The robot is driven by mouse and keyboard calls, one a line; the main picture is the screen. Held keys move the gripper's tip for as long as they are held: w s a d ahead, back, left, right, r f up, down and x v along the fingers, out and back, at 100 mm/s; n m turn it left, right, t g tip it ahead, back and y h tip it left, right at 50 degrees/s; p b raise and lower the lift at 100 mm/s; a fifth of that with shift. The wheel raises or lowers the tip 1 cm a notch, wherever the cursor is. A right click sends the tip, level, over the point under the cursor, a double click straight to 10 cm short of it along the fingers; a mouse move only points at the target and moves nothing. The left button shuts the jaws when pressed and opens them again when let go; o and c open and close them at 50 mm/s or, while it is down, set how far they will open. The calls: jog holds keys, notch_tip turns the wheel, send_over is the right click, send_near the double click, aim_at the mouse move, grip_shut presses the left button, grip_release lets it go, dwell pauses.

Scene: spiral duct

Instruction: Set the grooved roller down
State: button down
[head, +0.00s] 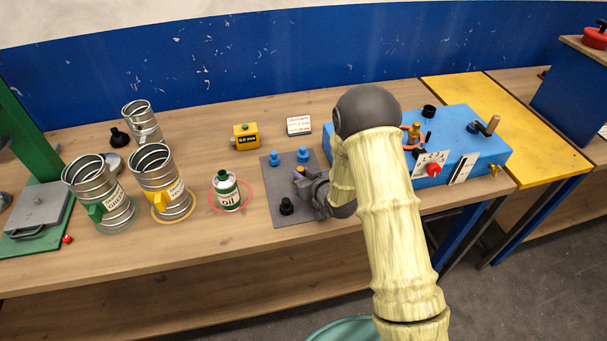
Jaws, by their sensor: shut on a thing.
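My gripper (304,181) is over the right part of the grey mat (268,183) on the wooden bench, with its fingers pointing left. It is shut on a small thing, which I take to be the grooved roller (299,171). Only a small brass-coloured and dark bit of it shows at the fingertips; its grooves cannot be made out. Whether it touches the mat cannot be told. Two blue knob-shaped pieces (274,158) stand at the mat's back, and a black one (286,206) stands at its front.
A white-and-green oil can (229,192) stands in a red ring left of the mat. Metal duct canisters (160,180) stand further left. A blue machine (460,140) stands right, partly behind my arm.

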jog(key=shift+f, duration=0.25)
jog(key=c, duration=1.4)
grip_release()
jog(key=shift+o, duration=0.6)
jog(key=shift+s+f, duration=0.1)
jog(key=shift+s, duration=0.05)
jog(key=shift+r, duration=0.35)
jog(key=b+v, duration=0.2)
jog(key=v, duration=1)
jog(key=shift+r, duration=0.4)
